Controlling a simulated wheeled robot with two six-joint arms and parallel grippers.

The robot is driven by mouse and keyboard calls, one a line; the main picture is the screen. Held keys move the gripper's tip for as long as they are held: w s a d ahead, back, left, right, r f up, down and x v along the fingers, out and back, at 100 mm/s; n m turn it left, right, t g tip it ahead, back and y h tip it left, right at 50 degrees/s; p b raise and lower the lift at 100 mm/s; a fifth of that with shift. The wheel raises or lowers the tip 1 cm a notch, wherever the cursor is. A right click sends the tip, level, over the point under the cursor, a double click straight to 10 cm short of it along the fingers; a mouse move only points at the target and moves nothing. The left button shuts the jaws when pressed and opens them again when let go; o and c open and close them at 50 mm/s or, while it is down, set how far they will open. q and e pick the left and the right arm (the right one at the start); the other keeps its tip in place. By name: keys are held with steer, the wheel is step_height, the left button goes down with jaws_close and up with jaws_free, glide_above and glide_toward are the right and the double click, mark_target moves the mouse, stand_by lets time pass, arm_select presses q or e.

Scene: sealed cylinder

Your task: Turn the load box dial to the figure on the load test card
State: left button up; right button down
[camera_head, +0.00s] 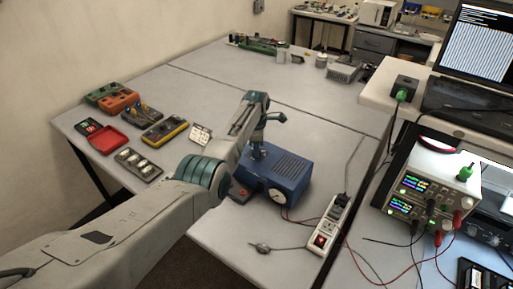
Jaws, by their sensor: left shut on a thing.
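The blue load box (289,170) stands on the light grey table, with vents on top and a round white face on its front side. My left arm reaches in from the lower left, and my left gripper (258,144) is above the left part of the box's top, pointing down. It is shut on the load box dial (257,153), which is mostly hidden by the gripper and small in view. A small white card (201,134) with dark marks stands tilted left of the box. Its figure is too small to read. My right gripper is not in view.
A power strip (326,230) with a red switch and cables lies right of the box. Colored meters (164,129), a red case (107,138) and a grey tray (138,164) sit at left. A power supply (432,186) stands at right. The table behind the box is mostly clear.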

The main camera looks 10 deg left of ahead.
arm_select(q)
steer(key=shift+w+r+n, duration=0.1)
steer(key=shift+r+n, duration=0.05)
steer(key=shift+n, duration=1.35)
steer(key=o, duration=0.9)
steer(key=shift+o, duration=0.3)
step_height(320, 180, up, 11)
steer(key=b, duration=0.4)
